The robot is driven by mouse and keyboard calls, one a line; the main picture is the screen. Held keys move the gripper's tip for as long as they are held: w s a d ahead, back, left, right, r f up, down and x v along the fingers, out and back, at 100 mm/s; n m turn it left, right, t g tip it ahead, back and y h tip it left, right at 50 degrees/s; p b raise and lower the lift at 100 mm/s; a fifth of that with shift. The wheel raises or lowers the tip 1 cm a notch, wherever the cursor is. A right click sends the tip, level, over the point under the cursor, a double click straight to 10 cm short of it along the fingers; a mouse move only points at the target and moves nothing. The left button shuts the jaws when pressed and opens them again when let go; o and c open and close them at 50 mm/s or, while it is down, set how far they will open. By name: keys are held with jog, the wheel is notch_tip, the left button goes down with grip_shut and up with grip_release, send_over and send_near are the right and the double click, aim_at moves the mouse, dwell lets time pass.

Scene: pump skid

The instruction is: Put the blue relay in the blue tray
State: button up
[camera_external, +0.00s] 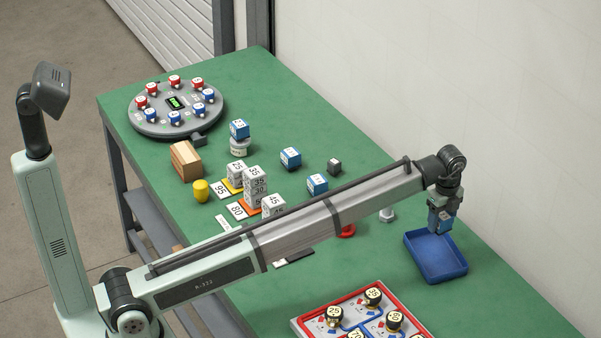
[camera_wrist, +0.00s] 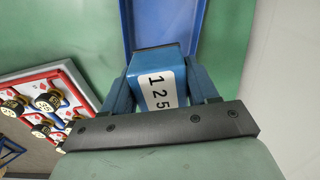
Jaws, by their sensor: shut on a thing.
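The blue relay (camera_wrist: 158,88), a blue block with a white label reading 125, sits between the fingers of my gripper (camera_wrist: 162,82). In the external view my gripper (camera_external: 441,218) points down and is shut on the relay, which is partly hidden by the fingers. The blue tray (camera_external: 440,277) lies on the green table right below, and the relay appears to be above its back part. In the wrist view the tray (camera_wrist: 127,30) shows behind the relay. The exact height of the relay over the tray is hard to tell. The visible tray floor looks empty.
Other blue blocks (camera_external: 290,158) and stacked grey numbered blocks (camera_external: 255,185) stand mid-table. A round dial device (camera_external: 176,105) is at the far left. A red-edged board (camera_external: 350,310) with round gauges lies left of the tray. A white wall (camera_external: 520,180) rises behind.

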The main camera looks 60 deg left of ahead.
jog(key=shift+f, duration=5)
jog(key=shift+f, duration=0.1)
jog(key=o, duration=1.1)
jog(key=shift+o, duration=0.2)
notch_tip(320, 180, up, 12)
jog(key=shift+r, duration=0.15)
